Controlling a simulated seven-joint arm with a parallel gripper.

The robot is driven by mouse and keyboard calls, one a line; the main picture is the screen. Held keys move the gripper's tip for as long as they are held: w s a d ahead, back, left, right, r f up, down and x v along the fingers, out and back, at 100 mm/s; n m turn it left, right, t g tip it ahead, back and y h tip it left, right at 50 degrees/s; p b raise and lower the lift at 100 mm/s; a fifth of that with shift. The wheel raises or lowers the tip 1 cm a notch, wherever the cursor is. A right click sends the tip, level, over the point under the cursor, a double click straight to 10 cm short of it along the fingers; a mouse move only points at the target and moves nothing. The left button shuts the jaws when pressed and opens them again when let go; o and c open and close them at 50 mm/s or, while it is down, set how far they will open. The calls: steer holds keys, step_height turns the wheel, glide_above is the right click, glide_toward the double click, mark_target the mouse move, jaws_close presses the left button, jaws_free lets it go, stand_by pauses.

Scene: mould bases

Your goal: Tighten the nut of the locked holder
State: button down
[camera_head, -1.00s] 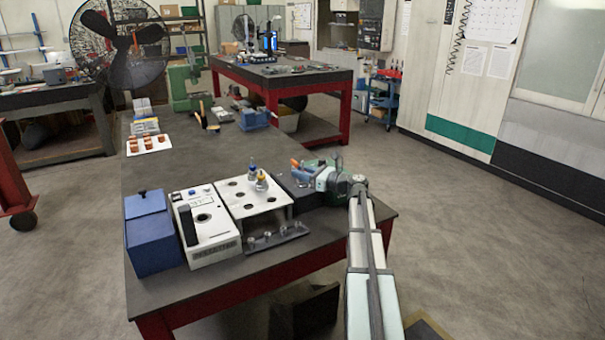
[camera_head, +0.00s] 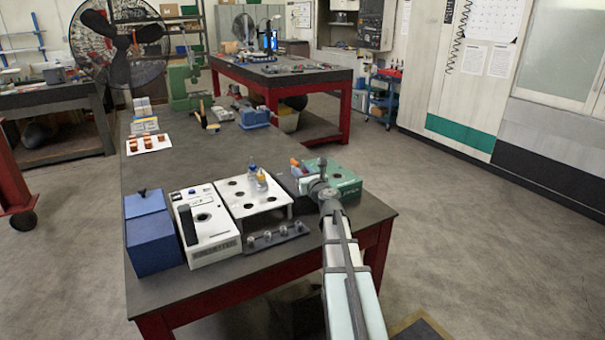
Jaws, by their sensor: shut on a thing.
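My gripper (camera_head: 311,185) is small in the view, at the right end of the bench, low in front of a green box (camera_head: 345,179). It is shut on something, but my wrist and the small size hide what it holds. Small orange parts (camera_head: 296,164) show just beyond it; I cannot tell whether they touch it. A white stand (camera_head: 231,192) with round holes is to the left. Two small holders, one blue-topped (camera_head: 252,169) and one yellow-topped (camera_head: 262,181), stand upright on it. I cannot make out the locked holder or its nut.
A dark rail with several round knobs (camera_head: 276,236) lies before the stand. A white device (camera_head: 206,227) and a blue box (camera_head: 151,233) stand further left. A white sheet with several orange pieces (camera_head: 148,144) lies at the back left. The bench's middle (camera_head: 205,160) is clear.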

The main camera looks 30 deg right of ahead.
steer(key=shift+w+r+m+h, duration=0.1)
steer(key=shift+r+m+h, duration=0.25)
steer(key=shift+m+h, duration=0.5)
steer(key=shift+w+d+m+g+h, duration=0.1)
steer(key=shift+m+g+h, duration=0.25)
steer(key=shift+h, duration=0.5)
steer(key=c, duration=0.8)
jaws_free()
steer(key=shift+c, duration=0.2)
steer(key=shift+s+f, duration=0.15)
steer(key=shift+s, duration=0.05)
steer(key=shift+s+a, duration=0.25)
steer(key=shift+s, duration=0.15)
steer(key=v, duration=1.1)
steer(key=shift+o, duration=0.2)
